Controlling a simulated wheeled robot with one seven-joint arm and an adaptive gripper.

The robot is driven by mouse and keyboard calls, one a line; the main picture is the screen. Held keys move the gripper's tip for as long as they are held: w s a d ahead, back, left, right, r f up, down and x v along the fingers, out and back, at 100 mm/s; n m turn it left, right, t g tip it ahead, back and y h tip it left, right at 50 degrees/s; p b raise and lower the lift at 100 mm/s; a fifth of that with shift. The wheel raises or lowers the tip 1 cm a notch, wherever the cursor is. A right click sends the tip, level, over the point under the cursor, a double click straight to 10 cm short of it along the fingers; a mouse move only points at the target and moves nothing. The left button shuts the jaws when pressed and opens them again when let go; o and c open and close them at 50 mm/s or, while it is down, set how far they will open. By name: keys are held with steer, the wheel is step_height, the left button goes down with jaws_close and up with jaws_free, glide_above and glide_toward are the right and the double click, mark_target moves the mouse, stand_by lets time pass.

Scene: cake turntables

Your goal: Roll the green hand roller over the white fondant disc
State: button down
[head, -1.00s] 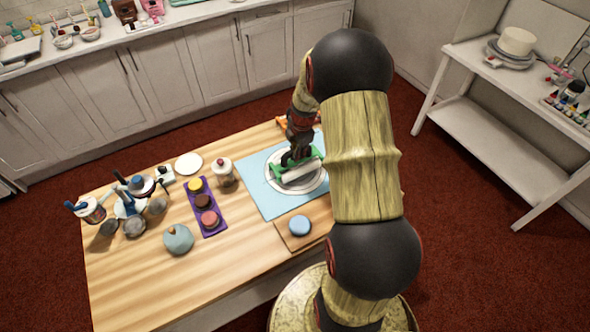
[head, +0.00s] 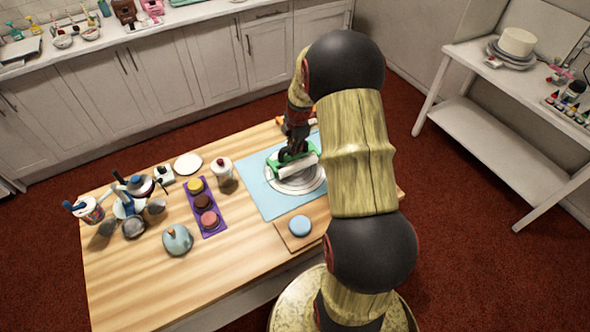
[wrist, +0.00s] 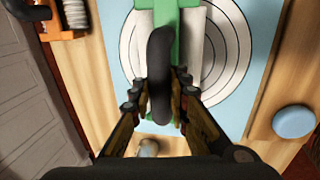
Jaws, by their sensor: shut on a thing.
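The green hand roller (head: 279,170) has a white cylinder (head: 298,167) and lies over the far part of the white disc (head: 303,186). The disc shows thin grey rings and lies on the blue mat (head: 258,195). My gripper (head: 292,152) is shut on the roller's dark handle. In the wrist view my gripper (wrist: 160,95) has a finger on each side of the dark handle (wrist: 160,65), with the green frame (wrist: 165,17) beyond. The roller hides part of the disc (wrist: 226,50). I cannot tell whether the cylinder presses on it.
A board with a blue round piece (head: 300,226) is at the mat's near edge. A purple tray (head: 213,230) with coloured discs, a lidded jar (head: 222,170), a teal pot (head: 177,239) and tools stand left. An orange item (wrist: 66,33) is near the mat's far edge.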

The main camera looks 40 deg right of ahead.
steer(key=shift+s+a+f, duration=0.2)
steer(key=shift+s+f, duration=0.25)
steer(key=shift+f, duration=0.05)
steer(key=shift+s+a, duration=0.15)
steer(key=shift+s, duration=0.35)
steer(key=shift+b, duration=0.3)
steer(key=shift+s+a, duration=0.15)
steer(key=shift+s, duration=0.4)
steer(key=shift+w+b, duration=0.15)
steer(key=shift+b, duration=0.15)
steer(key=shift+w+d, duration=0.25)
steer(key=shift+w, duration=0.3)
